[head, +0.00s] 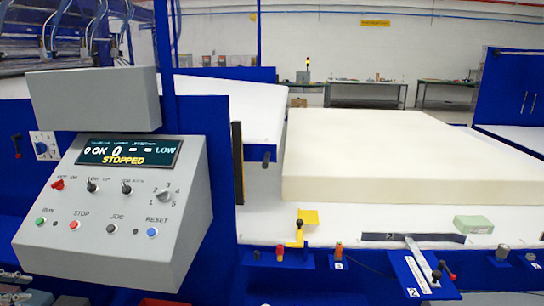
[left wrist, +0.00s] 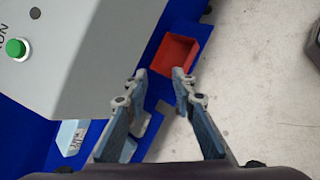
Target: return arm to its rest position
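My left gripper (head: 14,280) shows only in part, at the bottom left corner of the head view, below the control box. In the left wrist view my left gripper (left wrist: 160,82) is open, its two fingers apart with nothing between them. The grey control box (head: 120,205) has a display (head: 128,152) reading STOPPED and LOW. Its green button (head: 41,221) also shows in the left wrist view (left wrist: 16,48), left of the fingers. My right gripper is in neither view.
A red bin (left wrist: 178,52) lies beyond the fingertips, beside the grey box side. Bare floor (left wrist: 255,70) is at the right of the wrist view. A large cream foam block (head: 385,155) rests on the white table (head: 255,215); a small green block (head: 473,224) stands near its front.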

